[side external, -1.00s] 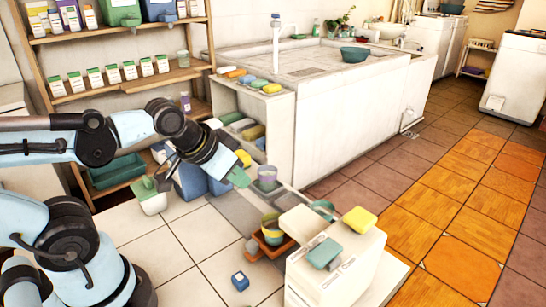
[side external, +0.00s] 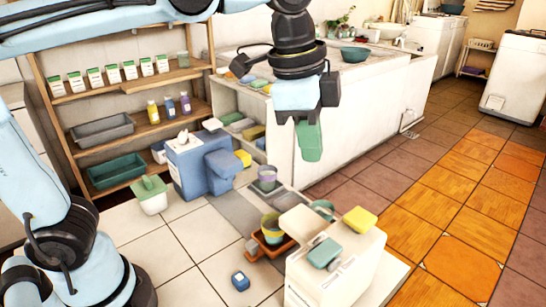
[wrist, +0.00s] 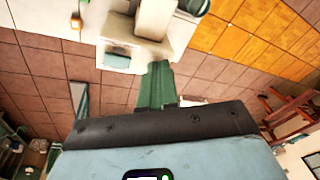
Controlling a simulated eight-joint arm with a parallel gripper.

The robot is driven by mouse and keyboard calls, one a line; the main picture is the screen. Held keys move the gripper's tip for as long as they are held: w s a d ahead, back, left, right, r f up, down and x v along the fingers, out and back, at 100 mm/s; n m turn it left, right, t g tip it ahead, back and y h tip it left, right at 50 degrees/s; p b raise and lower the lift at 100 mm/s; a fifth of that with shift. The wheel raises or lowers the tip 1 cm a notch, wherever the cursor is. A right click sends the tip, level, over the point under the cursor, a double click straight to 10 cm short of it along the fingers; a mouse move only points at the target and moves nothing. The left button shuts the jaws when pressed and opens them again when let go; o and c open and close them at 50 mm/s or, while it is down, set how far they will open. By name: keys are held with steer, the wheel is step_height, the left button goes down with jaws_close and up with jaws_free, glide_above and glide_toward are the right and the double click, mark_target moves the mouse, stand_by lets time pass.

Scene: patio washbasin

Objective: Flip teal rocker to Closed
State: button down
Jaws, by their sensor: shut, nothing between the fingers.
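The teal rocker (side external: 324,252) sits on the top of a white box (side external: 330,283) in the lower right of the side view, tilted on its mount. A yellow rocker (side external: 359,219) is on the same box, behind and to the right. My gripper (side external: 309,155) points down with its green fingers together and empty. It is higher in the picture than the box and apart from it. In the wrist view, the shut fingers (wrist: 157,85) point toward a pale box-like structure (wrist: 150,20). I cannot make out the teal rocker's marking there.
An orange tray (side external: 270,245) with stacked cups stands left of the white box. A small blue block (side external: 240,281) lies on the floor tiles. A blue container (side external: 200,163) and wooden shelves (side external: 110,95) are at the left. The white basin counter (side external: 345,125) stands behind.

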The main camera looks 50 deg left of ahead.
mark_target(333, 244)
steer(key=s+d+r+m+g+y, duration=0.1)
steer(key=s+d+r+m+g, duration=0.1)
steer(key=d+r+m, duration=0.2)
steer(key=d+m, duration=0.2)
steer(key=d, duration=0.2)
steer(key=shift+r, duration=0.25)
steer(key=shift+s+f, duration=0.1)
step_height(333, 244, down, 14)
steer(key=shift+r, duration=0.1)
stand_by(0.4)
steer(key=shift+f, duration=0.2)
stand_by(0.5)
steer(key=shift+s+r, duration=0.35)
steer(key=shift+s, duration=0.3)
